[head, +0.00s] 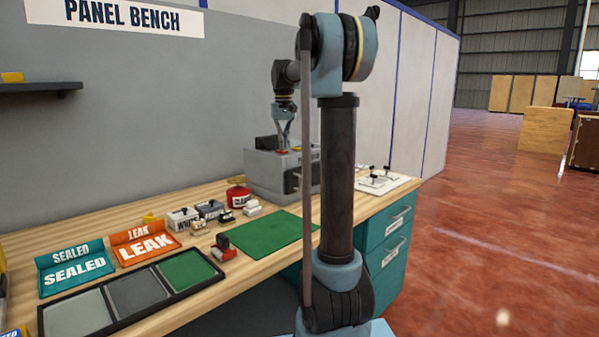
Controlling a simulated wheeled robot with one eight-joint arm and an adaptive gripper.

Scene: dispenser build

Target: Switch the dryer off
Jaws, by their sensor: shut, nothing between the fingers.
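A grey box-shaped machine (262,177), which looks like the dryer, stands at the back of the wooden bench. A small red part (281,152) shows on its top, with a small yellow part (297,149) to the right. My gripper (283,147) points down over the top of the machine, its fingertips right at the red part. It is shut and empty. I cannot tell whether the fingertips touch the red part or whether it is a switch. My arm column hides the right side of the machine.
A green mat (262,233) lies in front of the machine. Left of it are a red can (238,196), several small devices, the LEAK tray (147,245), the SEALED tray (75,270) and a black three-section tray (103,323). A white board (390,184) lies right.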

